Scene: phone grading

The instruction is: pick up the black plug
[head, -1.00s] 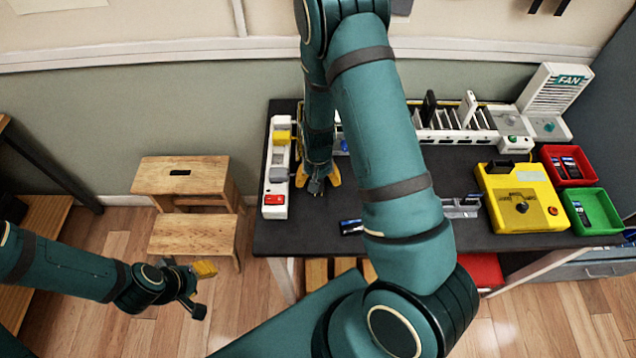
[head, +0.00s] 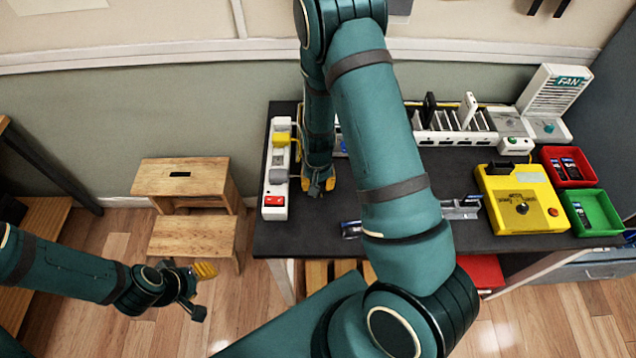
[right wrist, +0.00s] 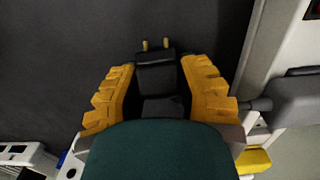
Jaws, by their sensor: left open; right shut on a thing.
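The black plug (right wrist: 157,77), with two brass prongs pointing away from me, lies between the yellow fingers of my right gripper (right wrist: 158,92) in the right wrist view. That gripper is shut on it. In the head view my right gripper (head: 317,189) is low over the dark tabletop, just right of the white power strip, and the plug is mostly hidden there. My left gripper (head: 198,287) is open and empty over the floor at lower left, away from the table.
The white power strip (head: 270,199) holds a yellow plug (head: 283,139) and a grey plug (head: 278,176); its switch is red. A yellow device (head: 503,218), a red bin (head: 587,179) and a green bin (head: 608,225) stand at right. Wooden steps (head: 190,178) stand left of the table.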

